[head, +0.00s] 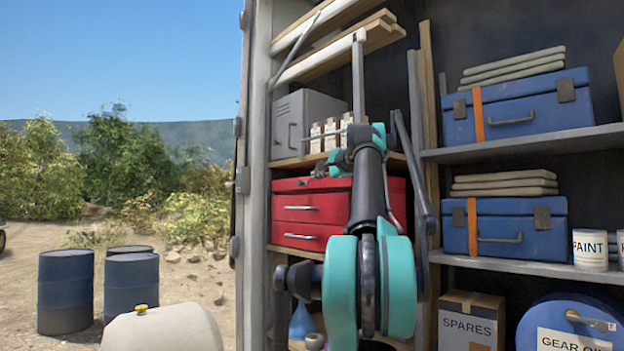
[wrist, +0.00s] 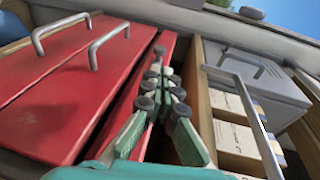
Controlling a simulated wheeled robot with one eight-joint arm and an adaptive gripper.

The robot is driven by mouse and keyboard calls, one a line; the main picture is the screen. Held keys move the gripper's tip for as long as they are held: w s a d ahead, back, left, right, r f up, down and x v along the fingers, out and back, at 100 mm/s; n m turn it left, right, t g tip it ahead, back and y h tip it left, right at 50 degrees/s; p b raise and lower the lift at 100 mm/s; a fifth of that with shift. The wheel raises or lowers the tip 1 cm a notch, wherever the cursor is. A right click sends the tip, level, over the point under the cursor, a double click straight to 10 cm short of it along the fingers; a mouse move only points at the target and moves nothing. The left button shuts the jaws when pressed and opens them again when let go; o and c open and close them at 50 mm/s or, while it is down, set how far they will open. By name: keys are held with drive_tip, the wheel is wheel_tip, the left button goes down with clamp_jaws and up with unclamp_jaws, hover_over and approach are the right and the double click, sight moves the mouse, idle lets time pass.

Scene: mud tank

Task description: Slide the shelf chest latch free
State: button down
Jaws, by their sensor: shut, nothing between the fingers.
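A red drawer chest (head: 312,208) with two pale bar handles sits on the left-hand shelf, partly hidden behind my arm. It fills the left of the wrist view (wrist: 75,85). Two blue chests stand on the right-hand shelves, an upper one (head: 522,110) and a lower one (head: 510,236). Each has grey latch plates, a front handle and an orange strap. My gripper (wrist: 165,78) is shut and empty, close to the red chest's edge. In the head view my arm hides most of it. I cannot tell whether it touches the chest, and no latch on the red chest is clear.
A grey metal box (head: 303,118) and small labelled cartons (head: 316,136) stand above the red chest. Upright poles (head: 415,150) stand right of my arm. A SPARES box (head: 470,322) and a gear oil drum (head: 560,315) sit low right. Open ground lies left.

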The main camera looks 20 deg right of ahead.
drive_tip(key=shift+v, duration=2.15)
drive_tip(key=s+a+f+n+g+y, duration=0.1)
drive_tip(key=a+f+n+g, duration=0.15)
drive_tip(key=a+f, duration=0.7)
drive_tip(key=s+a+f+n+g, duration=0.15)
drive_tip(key=f+n, duration=0.25)
drive_tip(key=f, duration=1.3)
drive_tip(key=a+f+n+g+y, duration=0.1)
drive_tip(key=a+f+n+g, duration=0.35)
drive_tip(key=f, duration=0.85)
drive_tip(key=s+a+f+n+g+h, duration=0.1)
drive_tip(key=s+a+f, duration=0.2)
drive_tip(key=s+f, duration=0.5)
drive_tip(key=s+a+f+n+h, duration=0.1)
drive_tip(key=s+a+f, duration=0.25)
drive_tip(key=f, duration=0.85)
drive_tip(key=s+f+n+g+h, duration=0.2)
drive_tip(key=s+f+n, duration=0.1)
drive_tip(key=s+f, duration=1.3)
drive_tip(key=shift+s+d+h, duration=0.35)
drive_tip(key=shift+s+h, duration=0.05)
drive_tip(key=c, duration=2.2)
unclamp_jaws()
drive_tip(key=shift+r, duration=0.1)
